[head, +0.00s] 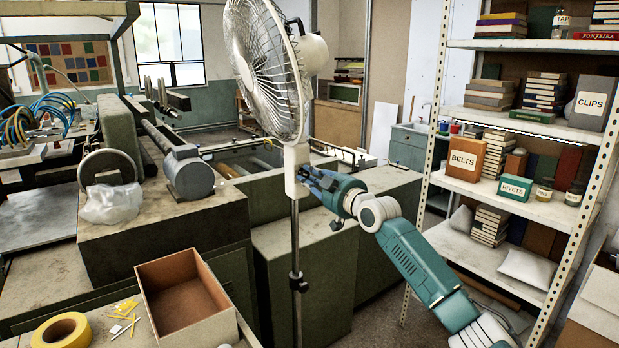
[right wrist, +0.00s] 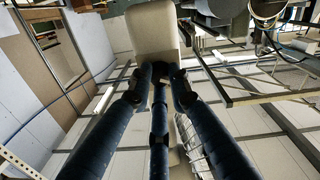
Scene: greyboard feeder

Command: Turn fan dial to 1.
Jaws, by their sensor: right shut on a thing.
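The standing fan (head: 262,70) has a white wire cage and stands in the middle of the head view on a thin pole. Its cream control box (head: 296,158) sits on the pole below the cage and also shows in the right wrist view (right wrist: 152,38). My right gripper (head: 309,180) reaches in from the right, with its dark blue fingers against the box. In the right wrist view its fingers (right wrist: 160,70) come together at the box's lower end, shut on the fan dial. The fingers hide the dial, so its setting cannot be read. My left gripper is out of view.
An open cardboard box (head: 212,329) and a yellow tape roll (head: 40,334) are at the lower left. Green machinery (head: 165,225) stands left of and behind the pole. A metal shelf (head: 480,191) with boxes and books stands to the right, beyond my right arm.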

